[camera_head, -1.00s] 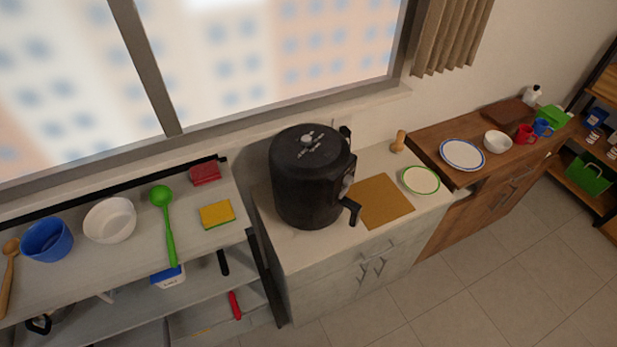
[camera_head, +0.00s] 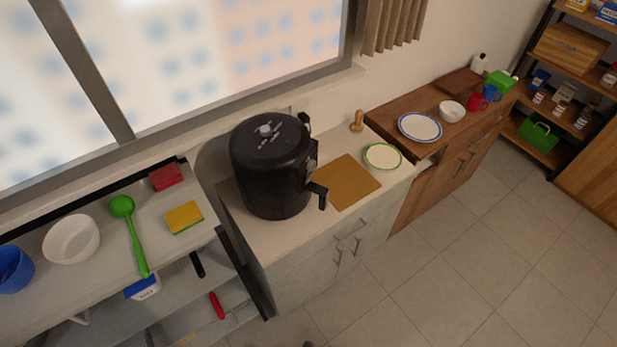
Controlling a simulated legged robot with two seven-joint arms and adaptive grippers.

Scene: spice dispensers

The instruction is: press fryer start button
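The black fryer (camera_head: 268,172) stands upright on the light counter left of the picture's middle. Its handle (camera_head: 318,191) sticks out at the right front. A dark panel with a lighter edge (camera_head: 311,160) shows on its right side, seen at a steep angle. Several small light marks and a round grey knob (camera_head: 265,130) are on its top. I cannot make out which mark is the start button. Neither gripper can be made out in the view.
A brown board (camera_head: 347,183) and a green-rimmed plate (camera_head: 383,157) lie right of the fryer. A metal shelf on the left holds a green ladle (camera_head: 129,230), a yellow sponge (camera_head: 184,217) and bowls. A wooden cabinet (camera_head: 440,187) stands right. The tiled floor (camera_head: 470,270) in front is clear.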

